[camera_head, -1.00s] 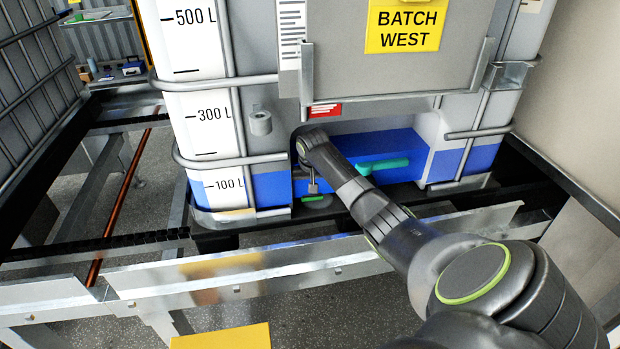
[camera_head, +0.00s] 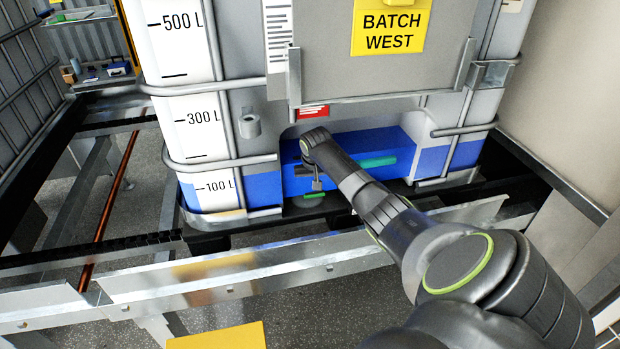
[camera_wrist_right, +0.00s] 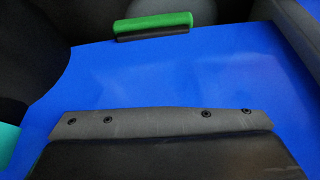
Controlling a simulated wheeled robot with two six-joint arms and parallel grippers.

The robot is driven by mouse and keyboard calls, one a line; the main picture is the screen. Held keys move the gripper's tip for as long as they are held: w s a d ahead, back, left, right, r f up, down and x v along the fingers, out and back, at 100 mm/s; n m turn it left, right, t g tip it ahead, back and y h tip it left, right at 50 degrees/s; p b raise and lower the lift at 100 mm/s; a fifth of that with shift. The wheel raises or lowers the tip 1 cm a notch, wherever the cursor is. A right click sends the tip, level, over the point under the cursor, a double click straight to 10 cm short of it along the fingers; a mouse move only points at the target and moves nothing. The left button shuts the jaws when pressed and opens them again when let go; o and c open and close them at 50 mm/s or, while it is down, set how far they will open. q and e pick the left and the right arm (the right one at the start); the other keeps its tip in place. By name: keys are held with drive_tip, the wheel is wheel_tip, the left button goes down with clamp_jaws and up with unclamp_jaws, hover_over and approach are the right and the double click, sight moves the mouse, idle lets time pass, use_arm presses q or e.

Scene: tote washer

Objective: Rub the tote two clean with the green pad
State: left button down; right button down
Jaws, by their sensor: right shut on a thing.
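A large tote (camera_head: 200,120) with volume marks stands in front of me. Its lower part shows blue, with a recess (camera_head: 345,150) at the front. A yellow label on it reads BATCH WEST; I see no number two. My right gripper (camera_head: 316,188) reaches into the recess, shut, with the green pad (camera_head: 314,195) at its tip. The pad (camera_wrist_right: 153,22) also shows at the top of the right wrist view, green over a dark backing, near a smooth blue surface (camera_wrist_right: 230,75). Whether it touches is unclear. Arm parts hide some of the recess. My left gripper is out of view.
A teal bar (camera_head: 378,162) lies in the recess, right of my gripper. Metal tubes (camera_head: 225,162) cage the tote. A metal rail (camera_head: 250,262) crosses in front. A yellow panel (camera_head: 218,337) is at the bottom. A shelf (camera_head: 100,75) stands far left.

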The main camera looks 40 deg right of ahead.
sight(315, 192)
drive_tip(key=shift+f, duration=0.15)
drive_tip(key=shift+f+b, duration=0.5)
drive_tip(key=shift+f, duration=0.65)
drive_tip(key=shift+s+a+r+p, duration=0.15)
drive_tip(key=shift+s+r+p, duration=0.05)
drive_tip(key=shift+p, duration=0.4)
drive_tip(key=shift+s+a+p, duration=0.15)
drive_tip(key=shift+s+p, duration=0.3)
drive_tip(key=shift+p, duration=0.35)
drive_tip(key=s+p, duration=0.1)
drive_tip(key=p, duration=0.2)
drive_tip(key=shift+s+a, duration=0.35)
drive_tip(key=shift+s+a+f, duration=0.1)
drive_tip(key=shift+s, duration=0.15)
drive_tip(key=shift+w+f, duration=0.1)
drive_tip(key=shift+f, duration=0.05)
